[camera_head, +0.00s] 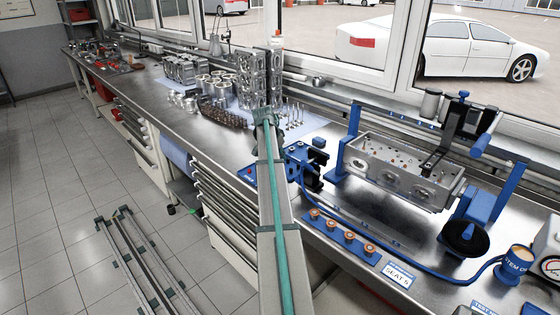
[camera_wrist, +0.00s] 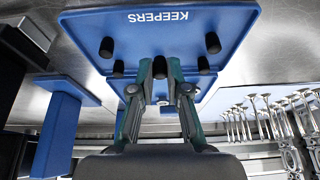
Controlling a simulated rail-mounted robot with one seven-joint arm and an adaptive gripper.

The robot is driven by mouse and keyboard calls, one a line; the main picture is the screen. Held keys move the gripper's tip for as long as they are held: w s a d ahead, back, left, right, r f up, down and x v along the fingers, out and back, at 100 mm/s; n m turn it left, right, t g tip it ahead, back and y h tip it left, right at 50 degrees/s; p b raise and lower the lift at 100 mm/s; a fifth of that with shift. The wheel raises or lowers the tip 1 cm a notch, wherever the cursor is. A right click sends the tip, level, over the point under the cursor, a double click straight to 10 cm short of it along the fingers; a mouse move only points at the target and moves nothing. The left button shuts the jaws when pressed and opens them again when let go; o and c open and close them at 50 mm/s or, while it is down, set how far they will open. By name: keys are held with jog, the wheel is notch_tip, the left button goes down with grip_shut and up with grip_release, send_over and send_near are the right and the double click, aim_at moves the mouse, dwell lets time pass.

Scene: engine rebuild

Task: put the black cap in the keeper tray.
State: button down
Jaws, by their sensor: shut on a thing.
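In the wrist view, the blue keeper tray (camera_wrist: 165,22), lettered KEEPERS, lies beneath my gripper (camera_wrist: 161,72). The fingers are shut on a small black cap (camera_wrist: 160,67), which shows between the fingertips, over the tray. I cannot tell whether this cap touches the tray. Several similar black caps stand apart on the tray, one at the left (camera_wrist: 107,47), one at the right (camera_wrist: 213,42) and others near the fingers.
Valves (camera_wrist: 270,112) stand in rows at the right of the wrist view. In the head view, a blue fixture holding a cylinder head (camera_head: 400,172) and copper-coloured seats (camera_head: 349,236) are right of my arm. Engine parts (camera_head: 210,88) crowd the bench at left.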

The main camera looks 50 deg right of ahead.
jog(key=shift+f, duration=1.3)
jog(key=shift+a+f, duration=0.1)
jog(key=shift+f, duration=0.1)
jog(key=c, duration=1.2)
grip_release()
jog(key=shift+o, duration=0.2)
jog(key=shift+r, duration=0.15)
jog(key=b+v, duration=0.2)
jog(key=v, duration=1)
